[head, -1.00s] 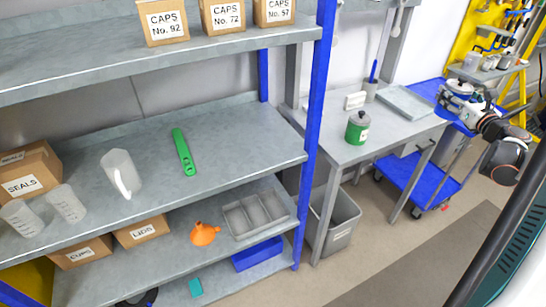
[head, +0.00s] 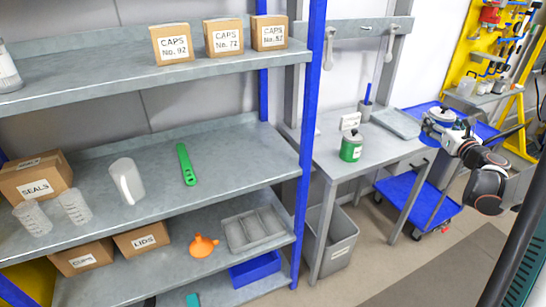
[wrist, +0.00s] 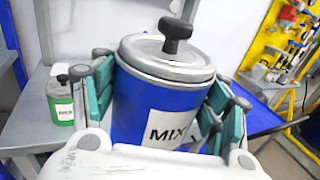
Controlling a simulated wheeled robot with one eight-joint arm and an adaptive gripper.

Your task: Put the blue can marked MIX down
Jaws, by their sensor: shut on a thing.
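The blue can marked MIX (wrist: 160,105) fills the middle of the wrist view. It has a grey metal lid with a black knob and a white label. My gripper (wrist: 160,95) is shut on it, with teal-padded fingers on both sides of the can. In the head view my gripper (head: 442,118) is at the right, and the can's pale lid shows there while most of its body is hidden. The can appears held up near the right end of the grey workbench (head: 385,145). I cannot see anything touching its base.
A green can (head: 351,146) stands on the workbench, left of my gripper. A grey tray (head: 396,122) lies behind it. A blue cart (head: 425,200) is below and right. A shelf rack (head: 240,160) fills the left, with a grey bin (head: 330,238) beside it.

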